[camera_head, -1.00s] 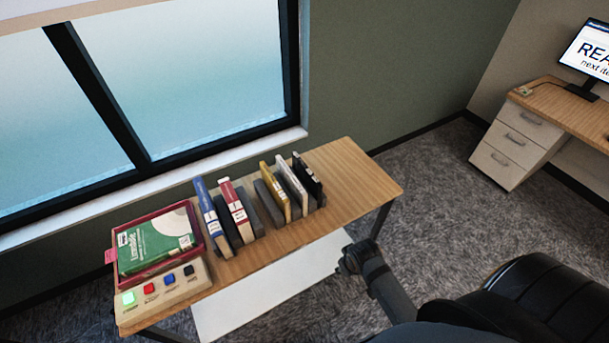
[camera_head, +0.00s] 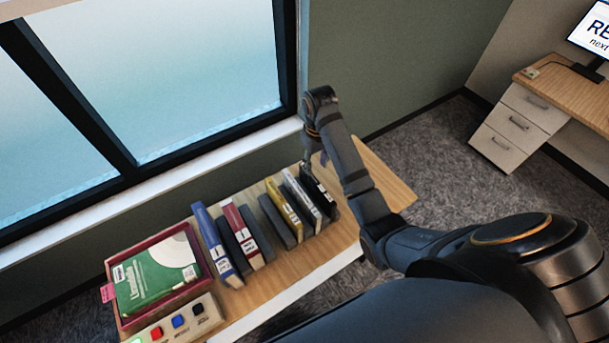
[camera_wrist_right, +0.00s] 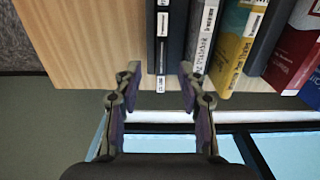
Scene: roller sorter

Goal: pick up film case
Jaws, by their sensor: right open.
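Three thin cases stand upright in a row of dark dividers: a yellow case (camera_head: 283,209), a pale grey-white case (camera_head: 301,195) and a black case (camera_head: 318,191) at the right end. I cannot read which is labelled as film. My right gripper (camera_head: 308,164) is over the far end of the black case. In the right wrist view the open fingers (camera_wrist_right: 159,80) straddle the end of the black case (camera_wrist_right: 157,45), with a gap on the left side. The pale case (camera_wrist_right: 203,32) and yellow case (camera_wrist_right: 236,48) stand to the right. My left gripper is not in view.
A blue book (camera_head: 217,240) and a red book (camera_head: 242,232) stand left of the cases. A green book (camera_head: 155,273) lies in a red tray (camera_head: 118,308) beside a button panel (camera_head: 205,319). The table's right end (camera_head: 385,185) is bare. The window sill (camera_head: 170,176) runs behind.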

